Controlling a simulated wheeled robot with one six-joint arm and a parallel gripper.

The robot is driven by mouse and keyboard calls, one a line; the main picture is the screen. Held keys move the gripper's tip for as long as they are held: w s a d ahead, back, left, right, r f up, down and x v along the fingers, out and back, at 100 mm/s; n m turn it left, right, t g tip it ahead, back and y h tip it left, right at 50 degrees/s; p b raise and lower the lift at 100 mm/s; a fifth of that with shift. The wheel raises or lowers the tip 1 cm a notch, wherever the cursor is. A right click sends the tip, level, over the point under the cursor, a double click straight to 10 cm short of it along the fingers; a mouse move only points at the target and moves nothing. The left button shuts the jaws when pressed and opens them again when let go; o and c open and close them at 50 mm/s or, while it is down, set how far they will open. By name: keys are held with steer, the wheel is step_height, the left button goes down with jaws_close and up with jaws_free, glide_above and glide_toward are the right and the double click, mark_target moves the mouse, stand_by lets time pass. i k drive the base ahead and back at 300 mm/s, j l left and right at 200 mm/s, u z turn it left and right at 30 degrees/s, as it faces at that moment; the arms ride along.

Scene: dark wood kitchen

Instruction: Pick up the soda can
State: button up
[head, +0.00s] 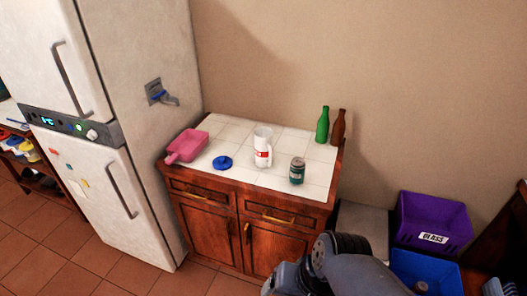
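A dark green can with a pale metal top, the soda can (297,171), stands upright on the white tiled top of a wooden cabinet (225,180), near its front right part. Nothing touches it. My arm shows at the bottom of the head view, in front of and below the cabinet, apart from the can. My gripper's fingers cannot be made out.
A white and red mug or jug (263,147) stands left of the can. Green (323,125) and brown (338,127) bottles stand behind it. A blue round object (222,162) and pink container (186,146) lie left. Purple (432,219) and blue (425,271) bins stand right.

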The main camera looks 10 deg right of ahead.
mark_target(298, 166)
steer(key=i+u, duration=0.35)
steer(key=i+l+u, duration=0.2)
steer(key=u, duration=0.15)
steer(key=i, duration=0.1)
